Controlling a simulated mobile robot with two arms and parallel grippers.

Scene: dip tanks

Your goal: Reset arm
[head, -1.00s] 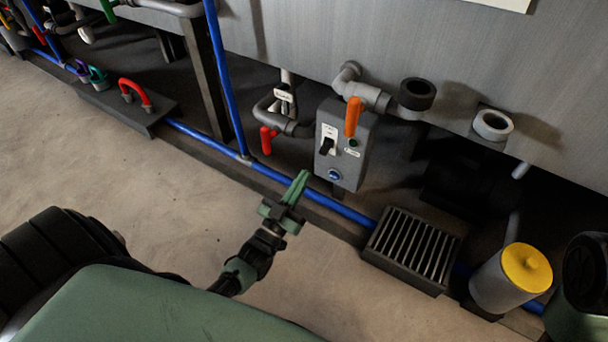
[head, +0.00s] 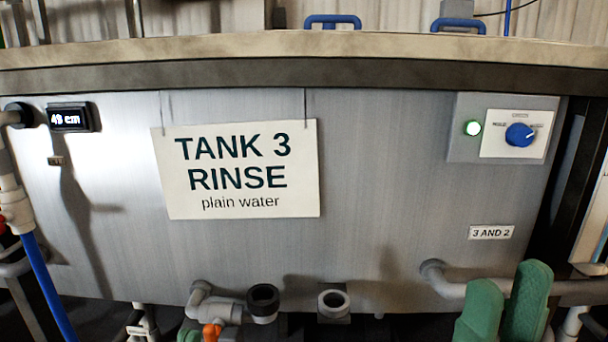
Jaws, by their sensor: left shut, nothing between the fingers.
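Only the green tips of my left gripper (head: 189,335) show, at the bottom edge of the head view. They sit just left of the orange valve handle (head: 212,331) and are shut with nothing between them. Whether they touch the handle cannot be told. At the lower right, two green, rounded parts of my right gripper (head: 504,305) stand close to the camera in front of the grey pipe.
Dark (head: 263,302) and light (head: 333,302) pipe openings stick out below. A blue pipe (head: 46,285) runs at left.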

